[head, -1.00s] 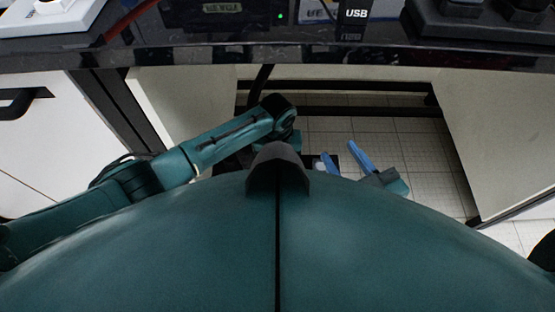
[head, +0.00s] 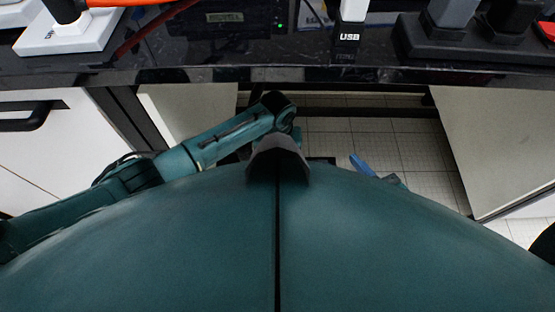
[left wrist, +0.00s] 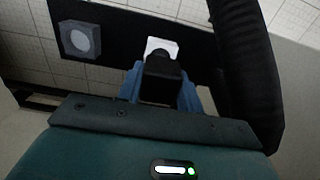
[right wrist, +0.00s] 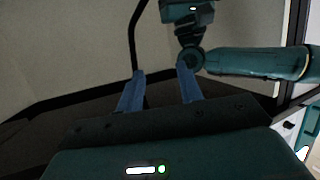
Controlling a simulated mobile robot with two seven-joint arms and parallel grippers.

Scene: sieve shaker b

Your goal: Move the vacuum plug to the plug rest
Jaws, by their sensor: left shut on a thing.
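In the left wrist view, my left gripper (left wrist: 160,84) is shut on a black plug (left wrist: 161,72) between its blue fingers. A white square piece (left wrist: 162,46) shows just beyond the plug; I cannot tell whether they touch. A grey square block with a round face (left wrist: 80,40) sits to the left on a dark panel (left wrist: 120,22); I cannot tell whether it is the plug rest. In the right wrist view, my right gripper (right wrist: 161,72) is open and empty. In the head view, only a blue finger of it (head: 361,165) shows clearly. The left gripper is hidden there.
A thick black hose or cable (left wrist: 243,70) runs close to the right of the left gripper. In the head view, a dark bench top (head: 215,68) holds power strips and devices, with white cabinets (head: 45,140) below and open tiled floor (head: 345,145) between.

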